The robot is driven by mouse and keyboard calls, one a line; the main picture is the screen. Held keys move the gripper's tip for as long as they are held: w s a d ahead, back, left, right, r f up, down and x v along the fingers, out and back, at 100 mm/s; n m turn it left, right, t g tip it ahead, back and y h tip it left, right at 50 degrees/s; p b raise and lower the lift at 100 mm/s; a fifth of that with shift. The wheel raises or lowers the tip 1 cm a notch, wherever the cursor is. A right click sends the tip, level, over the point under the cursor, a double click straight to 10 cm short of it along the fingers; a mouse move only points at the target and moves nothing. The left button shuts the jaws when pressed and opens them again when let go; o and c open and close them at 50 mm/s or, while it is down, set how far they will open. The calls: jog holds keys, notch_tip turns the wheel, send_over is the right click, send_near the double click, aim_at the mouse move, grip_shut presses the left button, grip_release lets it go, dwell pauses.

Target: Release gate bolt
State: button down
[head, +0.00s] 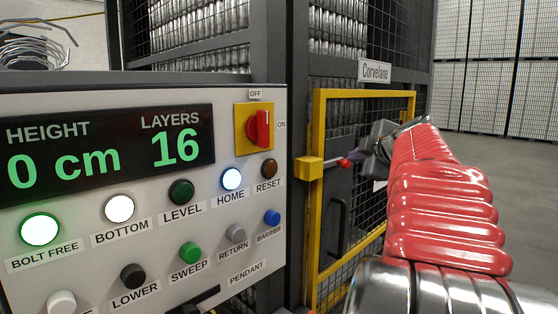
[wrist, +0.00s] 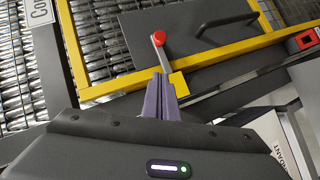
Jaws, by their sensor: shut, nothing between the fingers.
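The gate bolt is a grey lever with a red knob (wrist: 160,38), at the yellow block (wrist: 180,84) on the yellow gate frame (wrist: 215,54). In the head view the red knob (head: 344,162) shows just right of the yellow block (head: 308,168). My gripper (wrist: 160,77) has its purple fingers together and empty, their tips close to the lever's lower end. I cannot tell whether they touch it. In the head view my gripper (head: 354,157) is at the gate, partly hidden by my red arm. The BOLT FREE lamp (head: 40,229) glows pale green.
The control panel (head: 100,195) stands left of the gate, reading 0 cm and 16 layers. Its BOTTOM (head: 119,208) and HOME (head: 232,179) lamps are lit. A red rotary switch (head: 259,129) is above. A dark handle (head: 338,225) is on the gate. Open floor lies right.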

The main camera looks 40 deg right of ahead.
jog(key=shift+s+d+r, duration=0.15)
jog(key=shift+d, duration=0.2)
jog(key=s+d+x, duration=0.1)
jog(key=d+x, duration=0.1)
jog(key=x, duration=1.1)
jog(key=shift+s+f, duration=0.35)
jog(key=shift+d, duration=0.1)
jog(key=shift+w, duration=0.1)
